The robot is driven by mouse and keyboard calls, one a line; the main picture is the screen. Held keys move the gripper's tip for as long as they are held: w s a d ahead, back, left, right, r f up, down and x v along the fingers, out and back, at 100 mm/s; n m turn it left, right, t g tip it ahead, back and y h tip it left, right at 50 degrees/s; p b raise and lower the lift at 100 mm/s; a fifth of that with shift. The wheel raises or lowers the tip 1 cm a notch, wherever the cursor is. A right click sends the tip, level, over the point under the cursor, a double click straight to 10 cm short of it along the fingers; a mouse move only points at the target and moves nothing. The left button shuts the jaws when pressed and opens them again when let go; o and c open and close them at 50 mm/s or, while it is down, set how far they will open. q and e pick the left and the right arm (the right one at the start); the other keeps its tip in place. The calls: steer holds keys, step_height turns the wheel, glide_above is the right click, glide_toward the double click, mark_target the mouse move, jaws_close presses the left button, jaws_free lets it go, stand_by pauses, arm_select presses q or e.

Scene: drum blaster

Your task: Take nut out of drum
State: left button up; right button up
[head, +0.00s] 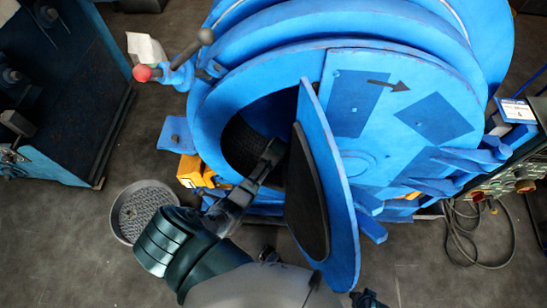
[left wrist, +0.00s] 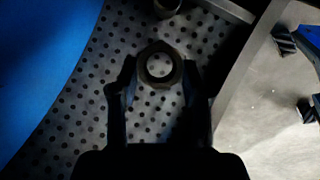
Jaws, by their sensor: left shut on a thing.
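The blue drum (head: 400,100) has its round door (head: 335,190) swung open. My left gripper (head: 272,152) reaches in through the opening. In the left wrist view, a dark hex nut (left wrist: 160,66) with a hole sits between the fingertips of my left gripper (left wrist: 158,75), which is shut on it. The perforated dark drum lining (left wrist: 70,120) shows behind the nut. The nut cannot be made out in the head view. A small dark part at the bottom edge of the head view looks like my right gripper (head: 368,299); its jaws cannot be made out.
A round metal basket (head: 122,229) stands on the floor left of the drum. A red-knobbed lever (head: 142,73) sticks out at the drum's upper left. Another dark metal part (left wrist: 167,6) lies at the top of the left wrist view. Cables (head: 462,235) lie at right.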

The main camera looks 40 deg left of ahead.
arm_select(q)
steer(key=s+a+r+p, duration=0.3)
steer(key=a+r+p, duration=0.2)
steer(key=p, duration=0.2)
steer(key=shift+r+p, duration=0.3)
steer(key=shift+r, duration=0.1)
